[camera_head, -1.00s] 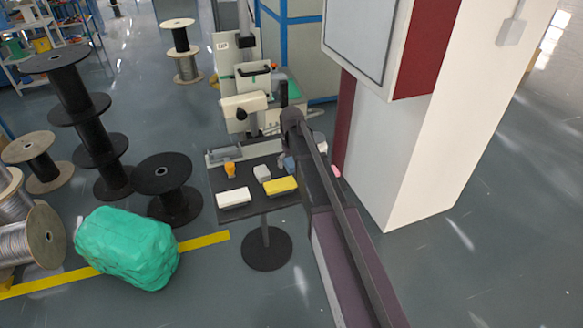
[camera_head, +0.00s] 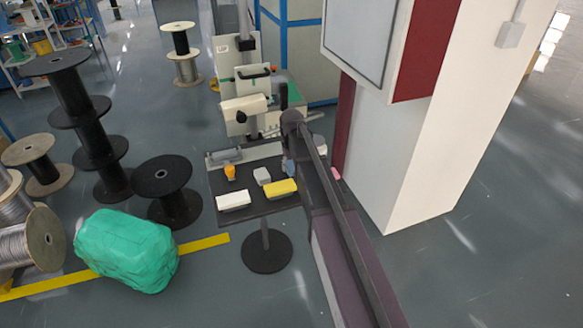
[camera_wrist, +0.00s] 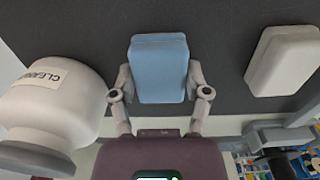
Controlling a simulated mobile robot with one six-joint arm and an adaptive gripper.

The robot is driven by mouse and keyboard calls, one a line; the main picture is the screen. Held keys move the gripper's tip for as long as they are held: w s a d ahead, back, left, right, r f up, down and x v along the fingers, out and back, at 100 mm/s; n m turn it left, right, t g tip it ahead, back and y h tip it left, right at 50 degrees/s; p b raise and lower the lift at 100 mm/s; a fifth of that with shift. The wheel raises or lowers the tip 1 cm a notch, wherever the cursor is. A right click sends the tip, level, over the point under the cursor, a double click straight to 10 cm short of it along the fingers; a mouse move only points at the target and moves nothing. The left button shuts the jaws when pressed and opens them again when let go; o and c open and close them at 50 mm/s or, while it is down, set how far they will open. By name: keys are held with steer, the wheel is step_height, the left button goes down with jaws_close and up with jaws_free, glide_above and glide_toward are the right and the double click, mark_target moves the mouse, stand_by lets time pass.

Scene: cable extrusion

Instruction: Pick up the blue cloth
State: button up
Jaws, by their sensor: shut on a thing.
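The blue cloth (camera_wrist: 158,68) is a light blue block-shaped piece in the middle of the wrist view. My gripper (camera_wrist: 160,82) has one finger on each side of it and is shut on it. In the head view the cloth (camera_head: 289,167) shows as a small blue patch at the right part of the small dark table (camera_head: 262,205). My arm covers most of the gripper there. I cannot tell whether the cloth touches the table.
A white container labelled like a cleaner (camera_wrist: 50,95) is close left of my gripper in the wrist view; a white block (camera_wrist: 284,60) is on the right. A yellow block (camera_head: 281,188), a white block (camera_head: 233,199) and an orange item (camera_head: 230,172) share the table. A pillar (camera_head: 415,150) stands right.

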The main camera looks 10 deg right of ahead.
mark_target(292, 165)
steer(key=shift+r, duration=0.15)
step_height(292, 165, up, 10)
steer(key=p, duration=1)
steer(key=shift+f, duration=0.2)
stand_by(0.4)
steer(key=shift+o, duration=0.7)
steer(key=shift+c, duration=1.1)
steer(key=shift+s, duration=0.1)
